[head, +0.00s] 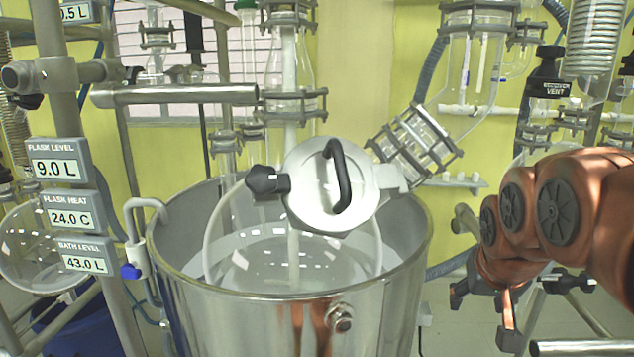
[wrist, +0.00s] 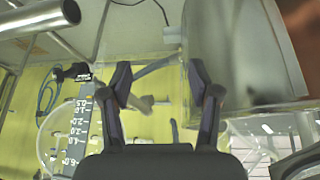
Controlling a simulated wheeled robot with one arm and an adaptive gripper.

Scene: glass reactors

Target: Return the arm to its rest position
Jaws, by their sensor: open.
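My copper-coloured arm (head: 560,215) reaches in from the right edge in the head view, bent beside the steel bath (head: 290,325). Its end hangs low, to the right of the bath. In the wrist view my gripper (wrist: 160,85) shows two dark fingers standing apart with nothing held between them. The bath's steel wall (wrist: 245,50) is close by at the upper right of that view.
A flask with a white lid and black handle (head: 342,178) sits in the bath. Glassware (head: 465,75) and metal clamps stand behind and above my arm. Display labels (head: 56,165) hang at left. A graduated vessel (wrist: 78,130) is in the wrist view.

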